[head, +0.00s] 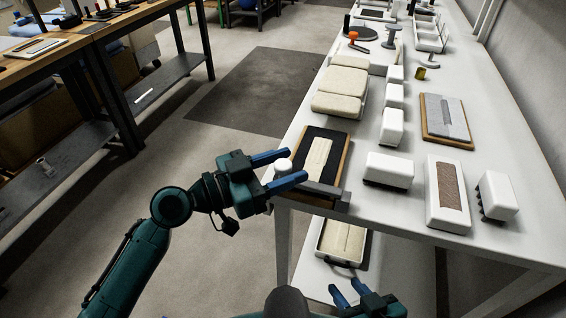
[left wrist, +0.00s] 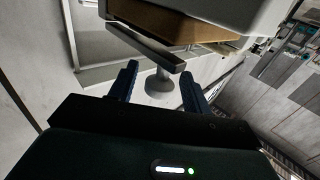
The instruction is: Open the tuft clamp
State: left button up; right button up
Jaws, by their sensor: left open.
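The tuft clamp appears to be the grey bar (head: 322,191) across the near end of a wooden-edged board (head: 343,163) with a dark pad and cream strip (head: 317,159). A pale round knob (head: 283,167) is at the bar's left end. My left gripper (head: 296,165) is open, with its blue fingers on either side of the knob. The left wrist view shows the knob (left wrist: 160,86) on a stem between the fingertips, with the bar (left wrist: 147,43) above; contact cannot be told. My right gripper (head: 349,291) is open and empty, low at the bottom, away from the clamp.
The white table (head: 412,225) carries white blocks (head: 389,169), a brown-topped tray (head: 450,192), a grey pad on a board (head: 446,118) and cream cushions (head: 340,90). A lower shelf holds another tray (head: 341,243). Dark workbenches (head: 98,30) stand left; the floor between is open.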

pick_arm(q)
grip_shut()
dwell(0.5)
